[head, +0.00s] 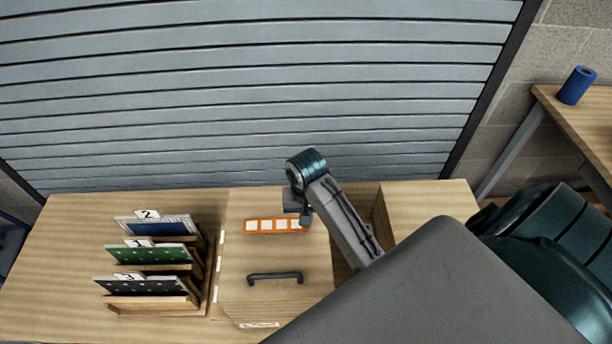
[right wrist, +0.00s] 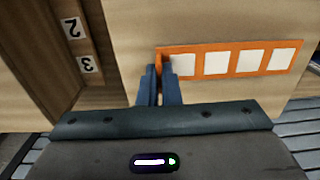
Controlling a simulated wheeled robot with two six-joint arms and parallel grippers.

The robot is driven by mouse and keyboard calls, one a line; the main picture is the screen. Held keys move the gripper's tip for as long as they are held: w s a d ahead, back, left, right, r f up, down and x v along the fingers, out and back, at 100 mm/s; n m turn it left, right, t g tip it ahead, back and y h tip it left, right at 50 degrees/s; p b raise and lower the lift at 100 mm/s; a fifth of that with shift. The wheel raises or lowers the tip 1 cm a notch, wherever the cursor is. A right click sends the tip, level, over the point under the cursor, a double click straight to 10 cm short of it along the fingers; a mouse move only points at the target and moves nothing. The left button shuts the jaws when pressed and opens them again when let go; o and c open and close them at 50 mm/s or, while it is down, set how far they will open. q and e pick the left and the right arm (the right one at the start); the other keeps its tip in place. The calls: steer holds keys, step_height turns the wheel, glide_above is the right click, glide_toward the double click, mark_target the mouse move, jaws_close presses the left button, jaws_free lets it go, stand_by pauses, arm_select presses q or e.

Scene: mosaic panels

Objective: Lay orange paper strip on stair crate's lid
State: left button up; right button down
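The orange paper strip (head: 275,226) with several white squares is stretched flat over the pale wooden lid (head: 240,262), near its back edge. I cannot tell whether it touches the lid all along. The lid has a dark handle (head: 275,277). My right gripper (head: 303,217) is at the strip's right end. In the right wrist view the strip (right wrist: 235,61) runs right from between the close-set fingers of that gripper (right wrist: 160,70), which look shut on its end. My left gripper is out of view.
A rack of numbered mosaic panels (head: 150,255) stands left of the lid. In the right wrist view, dark wooden steps (right wrist: 45,45) beside the lid carry labels 2 and 3. My right arm hides part of that area. A blue roll (head: 576,86) stands on a side table.

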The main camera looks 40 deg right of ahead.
step_height(320, 180, down, 2)
steer(key=shift+f, duration=0.25)
steer(key=shift+f, duration=0.1)
steer(key=c, duration=1.6)
jaws_free()
steer(key=shift+r, duration=0.4)
step_height(320, 180, up, 4)
steer(key=shift+f+p, duration=0.1)
steer(key=shift+p, duration=1.05)
step_height(320, 180, up, 8)
steer(key=p, duration=0.7)
steer(key=shift+f+p, duration=0.15)
steer(key=shift+p, duration=0.15)
